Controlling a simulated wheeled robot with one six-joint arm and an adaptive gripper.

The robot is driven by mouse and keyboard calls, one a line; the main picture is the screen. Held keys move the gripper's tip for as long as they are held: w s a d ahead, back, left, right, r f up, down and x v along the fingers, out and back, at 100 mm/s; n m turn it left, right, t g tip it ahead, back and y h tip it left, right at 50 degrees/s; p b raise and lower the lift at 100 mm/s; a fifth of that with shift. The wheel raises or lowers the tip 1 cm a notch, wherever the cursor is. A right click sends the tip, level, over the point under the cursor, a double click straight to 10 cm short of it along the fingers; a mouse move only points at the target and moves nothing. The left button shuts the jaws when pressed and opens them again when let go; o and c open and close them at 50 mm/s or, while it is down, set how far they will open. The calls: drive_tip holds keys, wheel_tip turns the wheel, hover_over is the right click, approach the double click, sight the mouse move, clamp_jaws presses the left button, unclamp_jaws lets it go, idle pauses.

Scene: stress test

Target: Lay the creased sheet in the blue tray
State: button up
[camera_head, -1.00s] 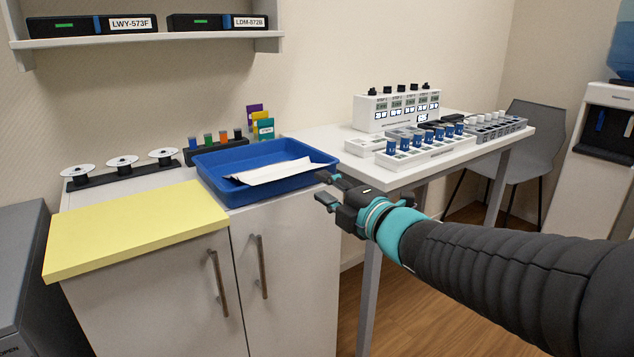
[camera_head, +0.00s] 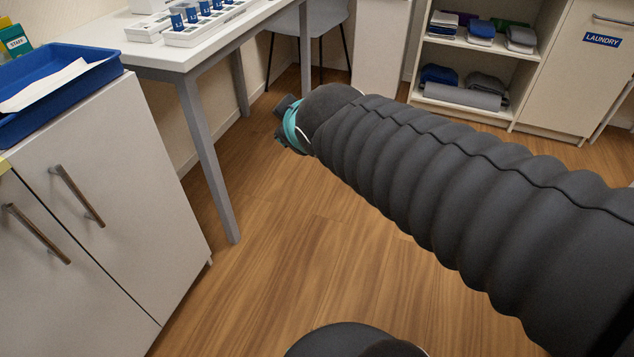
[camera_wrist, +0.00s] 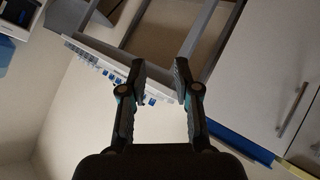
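The white creased sheet (camera_head: 44,86) lies in the blue tray (camera_head: 98,56) on the cabinet top at the left of the head view. Part of the tray and sheet is cut off by the picture edge. The tray's blue edge also shows at the lower right of the wrist view (camera_wrist: 242,144). My gripper (camera_wrist: 160,66) is open in the wrist view, with nothing between its fingers. In the head view my gripper (camera_head: 283,122) is mostly hidden behind my wrist, out over the floor to the right of the cabinet and apart from the tray.
A white table (camera_head: 200,45) with blue-capped vials in racks (camera_head: 205,22) stands behind the cabinet (camera_head: 110,170). A grey chair (camera_head: 328,15) is beyond it. Shelves with folded cloths (camera_head: 480,80) and a laundry cabinet (camera_head: 590,70) stand at the back right. The wooden floor between is clear.

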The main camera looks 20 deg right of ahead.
drive_tip(key=s+d+f+m+g, duration=0.2)
drive_tip(key=s+f+m+g, duration=0.1)
drive_tip(key=s, duration=0.5)
drive_tip(key=shift+d+f+m, duration=0.2)
drive_tip(key=shift+f+m, duration=0.4)
drive_tip(key=shift+m, duration=0.1)
drive_tip(key=s+f+m, duration=0.1)
drive_tip(key=s, duration=0.1)
drive_tip(key=s+f+g, duration=0.1)
drive_tip(key=s, duration=0.1)
drive_tip(key=s+m+g, duration=0.1)
drive_tip(key=s, duration=0.1)
drive_tip(key=shift+a+f+m, duration=0.2)
drive_tip(key=shift+f+m, duration=0.1)
drive_tip(key=shift+f, duration=0.1)
drive_tip(key=c, duration=0.3)
drive_tip(key=shift+s+f, duration=0.1)
drive_tip(key=shift+s, duration=0.05)
clamp_jaws()
